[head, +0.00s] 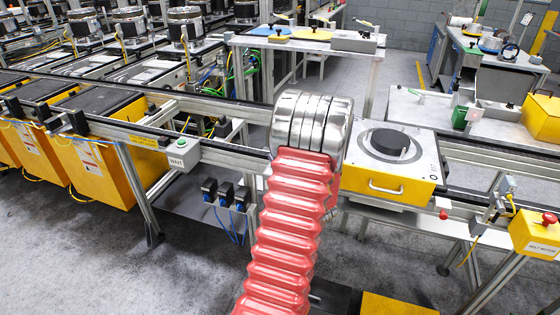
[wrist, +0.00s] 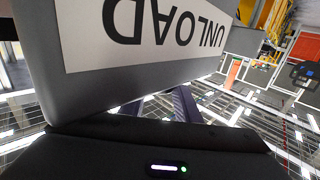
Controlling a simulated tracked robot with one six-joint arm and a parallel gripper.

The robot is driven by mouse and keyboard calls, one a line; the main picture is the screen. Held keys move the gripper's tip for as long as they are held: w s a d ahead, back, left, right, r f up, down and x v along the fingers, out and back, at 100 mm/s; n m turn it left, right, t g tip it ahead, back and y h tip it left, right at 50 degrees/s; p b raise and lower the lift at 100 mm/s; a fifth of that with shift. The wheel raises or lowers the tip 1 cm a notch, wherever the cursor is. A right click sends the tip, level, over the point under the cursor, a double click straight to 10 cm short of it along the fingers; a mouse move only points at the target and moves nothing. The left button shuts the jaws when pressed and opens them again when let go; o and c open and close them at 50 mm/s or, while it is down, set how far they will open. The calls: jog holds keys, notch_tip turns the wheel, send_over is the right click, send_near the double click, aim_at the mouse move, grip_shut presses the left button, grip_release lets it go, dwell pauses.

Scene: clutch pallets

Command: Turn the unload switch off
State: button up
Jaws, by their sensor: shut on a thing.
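In the wrist view a grey box with a white label reading UNLOAD (wrist: 120,57), upside down, fills the upper left, very close to the camera. This is the unload switch box. My gripper (wrist: 172,108) shows just below it as two dark purple fingers, partly hidden by the box and by the dark gripper housing. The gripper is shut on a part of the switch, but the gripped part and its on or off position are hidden. In the head view my red ribbed arm covers the middle, and neither the gripper nor the unload switch shows.
A grey WAIT box (head: 180,155) is on the rail left of my arm. Right of it sit a yellow fixture (head: 387,188) with a black disc, a red knob (head: 443,211) and a yellow BELT MOTOR box (head: 535,238) with a red button. Yellow bins stand at the left.

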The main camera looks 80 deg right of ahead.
jog(key=shift+w+d+r, duration=0.1)
jog(key=shift+r, duration=0.05)
jog(key=o, duration=1)
jog(key=v, duration=1.4)
dwell(0.4)
